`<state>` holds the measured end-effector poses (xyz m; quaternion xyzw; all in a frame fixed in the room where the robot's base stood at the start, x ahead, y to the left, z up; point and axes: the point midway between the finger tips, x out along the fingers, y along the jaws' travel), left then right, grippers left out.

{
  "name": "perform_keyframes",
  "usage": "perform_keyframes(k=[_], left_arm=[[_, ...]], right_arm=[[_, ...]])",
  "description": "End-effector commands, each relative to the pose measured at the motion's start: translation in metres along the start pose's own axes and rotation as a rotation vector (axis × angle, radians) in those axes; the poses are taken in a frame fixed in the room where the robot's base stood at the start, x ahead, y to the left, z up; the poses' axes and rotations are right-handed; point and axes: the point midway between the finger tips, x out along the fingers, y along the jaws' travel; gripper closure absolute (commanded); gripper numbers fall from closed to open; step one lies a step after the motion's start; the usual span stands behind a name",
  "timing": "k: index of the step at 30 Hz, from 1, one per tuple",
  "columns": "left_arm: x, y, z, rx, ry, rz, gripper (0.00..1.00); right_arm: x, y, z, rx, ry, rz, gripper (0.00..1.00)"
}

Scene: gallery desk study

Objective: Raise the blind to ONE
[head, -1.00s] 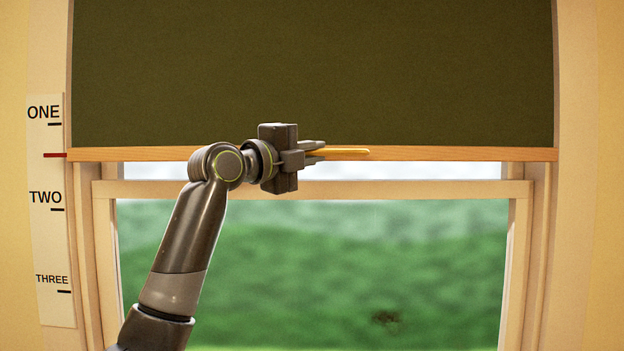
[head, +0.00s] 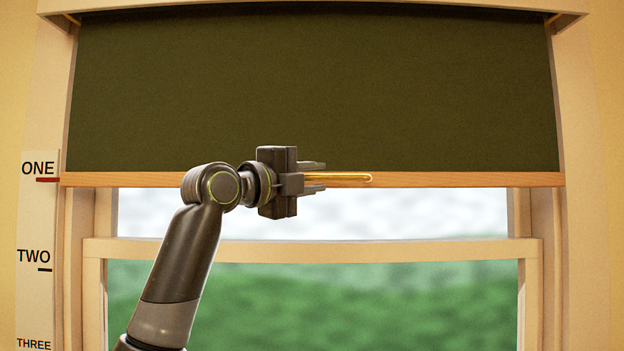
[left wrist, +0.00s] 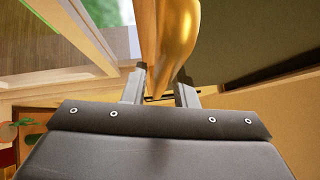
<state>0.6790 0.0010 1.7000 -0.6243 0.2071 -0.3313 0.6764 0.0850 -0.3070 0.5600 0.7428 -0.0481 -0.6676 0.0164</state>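The dark green blind (head: 310,90) hangs in the window with a wooden bottom rail (head: 460,180). A red pointer (head: 48,179) at the rail's left end lies over the mark under ONE on the white scale (head: 36,215). A brass handle (head: 345,178) sits on the rail. My left gripper (head: 318,177) is at the handle's left part, its fingers spread above and below it with gaps. In the left wrist view the brass handle (left wrist: 175,40) runs between the parted fingers (left wrist: 160,85). My right gripper is not in view.
The window frame (head: 320,250) surrounds glass below the blind, with blurred green outside. A headbox (head: 320,8) crosses the top. TWO and THREE stand lower on the scale. Free room lies right of the handle.

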Motion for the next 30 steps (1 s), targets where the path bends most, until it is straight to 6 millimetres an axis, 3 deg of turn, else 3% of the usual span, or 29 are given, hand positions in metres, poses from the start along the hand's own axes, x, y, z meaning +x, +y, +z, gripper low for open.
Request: perform_keyframes(k=[14, 20, 30], left_arm=[[-0.009, 0.003, 0.001, 0.000, -0.001, 0.000, 0.66], [-0.044, 0.006, 0.001, 0.004, -0.003, -0.002, 0.66], [-0.127, 0.005, 0.001, 0.005, -0.005, -0.001, 0.66]], right_arm=[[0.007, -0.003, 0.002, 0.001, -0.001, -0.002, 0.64], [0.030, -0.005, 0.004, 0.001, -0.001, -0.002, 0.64], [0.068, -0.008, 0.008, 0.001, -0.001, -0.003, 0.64]])
